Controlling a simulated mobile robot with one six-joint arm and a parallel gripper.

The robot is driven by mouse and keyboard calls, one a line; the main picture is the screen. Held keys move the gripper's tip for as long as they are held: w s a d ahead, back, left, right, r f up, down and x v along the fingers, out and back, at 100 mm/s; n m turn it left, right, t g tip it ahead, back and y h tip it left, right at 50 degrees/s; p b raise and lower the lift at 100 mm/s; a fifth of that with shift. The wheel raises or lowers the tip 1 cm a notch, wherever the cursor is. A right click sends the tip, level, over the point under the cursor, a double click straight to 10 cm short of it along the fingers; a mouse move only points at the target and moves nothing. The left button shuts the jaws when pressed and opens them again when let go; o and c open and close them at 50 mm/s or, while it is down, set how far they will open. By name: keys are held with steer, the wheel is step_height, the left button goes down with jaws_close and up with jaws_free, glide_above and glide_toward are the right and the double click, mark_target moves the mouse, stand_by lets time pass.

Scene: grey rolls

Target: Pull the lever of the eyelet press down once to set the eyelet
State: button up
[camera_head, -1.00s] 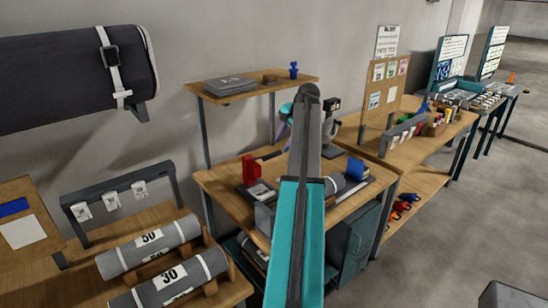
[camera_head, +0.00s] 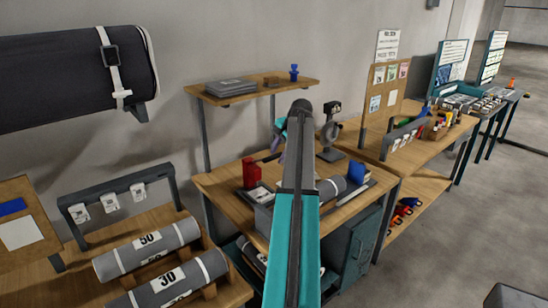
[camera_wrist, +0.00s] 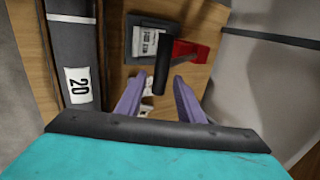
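The eyelet press has a red body (camera_head: 251,172) and stands on the middle bench. In the wrist view the red body (camera_wrist: 190,52) lies just beyond my fingers, with its black lever handle (camera_wrist: 163,55) running toward me. My gripper (camera_wrist: 157,80) has two purple fingers spread apart, one on each side of the handle's near end. I cannot tell whether the handle is between them in depth or beneath them. Nothing is gripped. In the head view my gripper (camera_head: 278,143) shows only partly, behind my arm, above and right of the press.
A grey roll labelled 20 (camera_wrist: 78,60) lies left of the press in the wrist view. A labelled tray (camera_head: 260,193) sits in front of the press. A shelf (camera_head: 255,88) is above the bench. A magnifier-like stand (camera_head: 330,140) stands behind my arm on the right.

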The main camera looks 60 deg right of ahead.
steer(key=c, duration=0.7)
